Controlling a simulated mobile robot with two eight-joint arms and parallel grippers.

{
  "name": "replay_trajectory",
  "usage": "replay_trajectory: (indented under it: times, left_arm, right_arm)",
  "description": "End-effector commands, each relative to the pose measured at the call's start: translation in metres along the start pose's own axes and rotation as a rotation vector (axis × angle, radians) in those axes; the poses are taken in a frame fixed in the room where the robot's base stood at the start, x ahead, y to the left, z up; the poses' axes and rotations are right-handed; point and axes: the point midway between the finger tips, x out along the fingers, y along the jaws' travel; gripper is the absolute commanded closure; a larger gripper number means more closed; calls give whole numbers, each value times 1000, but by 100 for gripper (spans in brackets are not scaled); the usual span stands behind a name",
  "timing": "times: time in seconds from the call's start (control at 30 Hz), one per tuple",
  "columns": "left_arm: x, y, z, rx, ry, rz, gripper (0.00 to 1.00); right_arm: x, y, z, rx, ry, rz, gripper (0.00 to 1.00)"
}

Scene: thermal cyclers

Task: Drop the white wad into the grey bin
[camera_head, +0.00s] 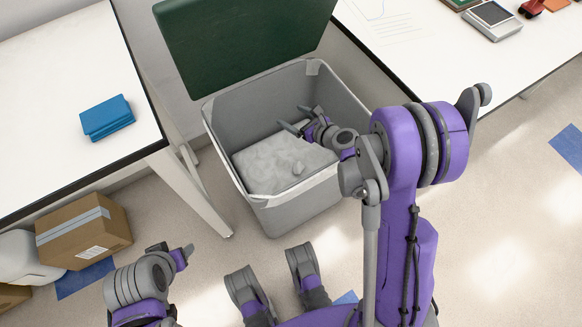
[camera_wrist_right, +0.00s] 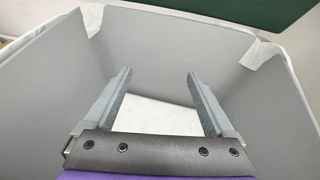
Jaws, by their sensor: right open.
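The grey bin (camera_head: 288,213) stands on the floor between two tables, its dark green lid (camera_head: 240,40) swung open at the back. My right gripper (camera_head: 298,118) is inside the bin opening, with its fingers apart and nothing between them; the right wrist view (camera_wrist_right: 158,85) also shows them spread. A small pale lump (camera_head: 298,168), which looks like the white wad, lies low in the bin on a whitish surface (camera_head: 268,160), below and apart from the gripper. In the right wrist view the whitish surface (camera_wrist_right: 155,117) shows between the fingers. My left gripper (camera_head: 172,250) is outside the bin at lower left.
A white table (camera_head: 60,60) with a blue box (camera_head: 107,117) is at left. Another white table (camera_head: 440,60) with a scale (camera_head: 492,20) is at right. A cardboard box (camera_head: 83,230) sits on the floor at left. The bin's walls surround my right gripper.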

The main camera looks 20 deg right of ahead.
Motion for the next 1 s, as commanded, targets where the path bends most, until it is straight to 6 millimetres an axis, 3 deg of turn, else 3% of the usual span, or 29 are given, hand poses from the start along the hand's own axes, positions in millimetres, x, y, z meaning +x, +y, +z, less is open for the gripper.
replay_trajectory:
  times: [0.17, 0.6, 1.0]
  left_arm:
    - [-3, 0, -1, 0, 1, 0, 40]
    - [-15, 0, -4, 0, 5, 0, 40]
    - [-16, 0, -5, 0, 6, 0, 40]
  right_arm:
    - [-14, -1, 1, 1, 0, -2, 11]
    - [-95, -1, 1, 0, 0, -3, 11]
    - [-108, 0, 0, 0, 0, 0, 11]
